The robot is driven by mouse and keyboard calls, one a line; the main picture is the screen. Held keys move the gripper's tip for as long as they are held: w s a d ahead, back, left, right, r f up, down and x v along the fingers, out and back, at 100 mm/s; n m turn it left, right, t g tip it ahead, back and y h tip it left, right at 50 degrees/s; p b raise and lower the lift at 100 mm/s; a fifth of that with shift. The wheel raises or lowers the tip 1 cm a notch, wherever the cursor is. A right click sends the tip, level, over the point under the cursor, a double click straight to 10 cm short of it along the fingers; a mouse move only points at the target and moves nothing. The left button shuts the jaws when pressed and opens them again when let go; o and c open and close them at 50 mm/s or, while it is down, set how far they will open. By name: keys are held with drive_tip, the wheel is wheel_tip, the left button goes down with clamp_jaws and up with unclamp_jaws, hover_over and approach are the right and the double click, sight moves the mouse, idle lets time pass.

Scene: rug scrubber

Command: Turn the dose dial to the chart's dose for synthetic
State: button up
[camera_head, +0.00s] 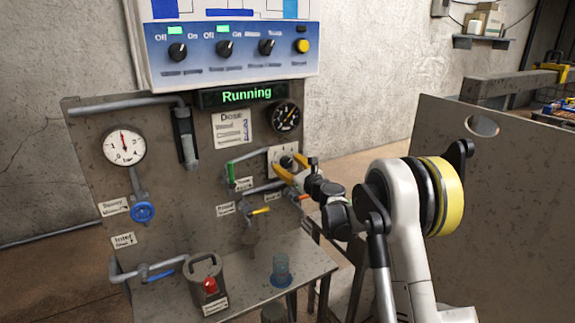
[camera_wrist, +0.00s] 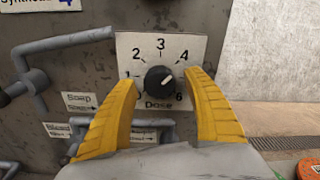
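The dose dial is a black knob (camera_wrist: 160,79) on a white plate (camera_wrist: 150,48) marked with numbers and "Dose". Its white mark points right and slightly up, roughly between 4 and the hidden 5. In the head view the dial (camera_head: 286,161) is on the panel's right side. My gripper (camera_wrist: 163,78) is open, with one yellow finger left and one right of the knob; contact is not visible. My gripper (camera_head: 279,166) also reaches the dial in the head view. The dose chart (camera_head: 232,129) hangs above left. Its synthetic row, cut at the wrist view's top, seems to end in 4.
Pipes and a green-handled valve (camera_head: 231,174) lie left of the dial; a yellow-handled valve (camera_head: 260,211) is below. A round black gauge (camera_head: 286,116) sits above. The display (camera_head: 245,95) reads "Running". A grey partition (camera_head: 495,180) stands at the right.

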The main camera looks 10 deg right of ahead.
drive_tip(key=v, duration=1.2)
drive_tip(key=b+v, duration=0.1)
drive_tip(key=v, duration=0.8)
drive_tip(key=shift+a+r, duration=0.1)
drive_tip(key=shift+r, duration=0.05)
